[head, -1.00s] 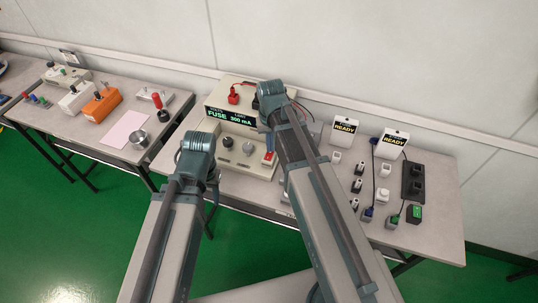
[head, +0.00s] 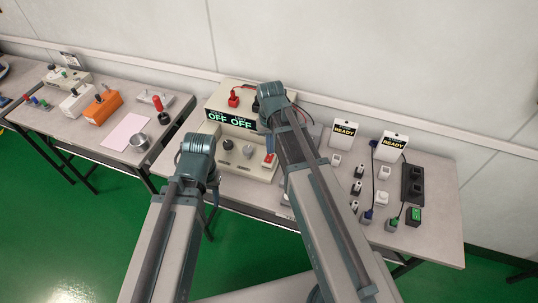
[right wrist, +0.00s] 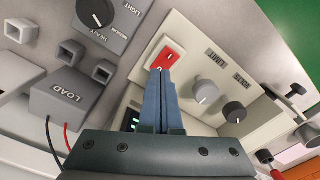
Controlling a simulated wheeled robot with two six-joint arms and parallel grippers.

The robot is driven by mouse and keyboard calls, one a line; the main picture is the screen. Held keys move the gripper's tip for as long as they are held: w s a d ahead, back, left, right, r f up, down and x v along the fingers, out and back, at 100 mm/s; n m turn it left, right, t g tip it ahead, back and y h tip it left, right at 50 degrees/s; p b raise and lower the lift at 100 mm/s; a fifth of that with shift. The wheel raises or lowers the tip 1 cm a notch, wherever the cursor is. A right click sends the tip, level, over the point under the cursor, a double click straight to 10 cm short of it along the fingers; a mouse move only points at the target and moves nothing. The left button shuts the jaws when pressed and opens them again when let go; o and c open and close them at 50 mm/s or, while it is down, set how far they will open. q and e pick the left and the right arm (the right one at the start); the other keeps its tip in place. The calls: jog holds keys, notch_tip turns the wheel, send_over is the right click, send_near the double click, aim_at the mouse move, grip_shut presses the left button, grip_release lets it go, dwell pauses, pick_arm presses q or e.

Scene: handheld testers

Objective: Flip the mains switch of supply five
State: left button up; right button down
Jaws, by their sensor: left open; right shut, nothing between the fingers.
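The cream bench supply (head: 231,142) stands on the table, its display (head: 230,119) reading OFF OFF. Its red mains switch (head: 269,161) is at the right of the front panel; it also shows in the right wrist view (right wrist: 168,55) in a white frame. My right gripper (right wrist: 162,72) is shut and empty, its fingertips at the lower edge of the switch; I cannot tell whether they touch. In the head view my right arm partly hides the supply. My left gripper (head: 213,194) is open and empty, low in front of the supply; its fingers are hardly visible. No supply number is readable.
A grey LOAD box (right wrist: 68,96) and a LIGHT–HEAVY dial (right wrist: 103,14) are close by in the right wrist view. Several small plugs, a black socket strip (head: 412,182) and READY testers (head: 344,134) stand to the right.

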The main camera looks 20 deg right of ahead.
pick_arm(q)
notch_tip(320, 180, up, 6)
jog(key=p, duration=0.5)
jog(key=shift+f, duration=0.2)
pick_arm(e)
notch_tip(320, 180, up, 6)
jog(key=shift+f, duration=0.2)
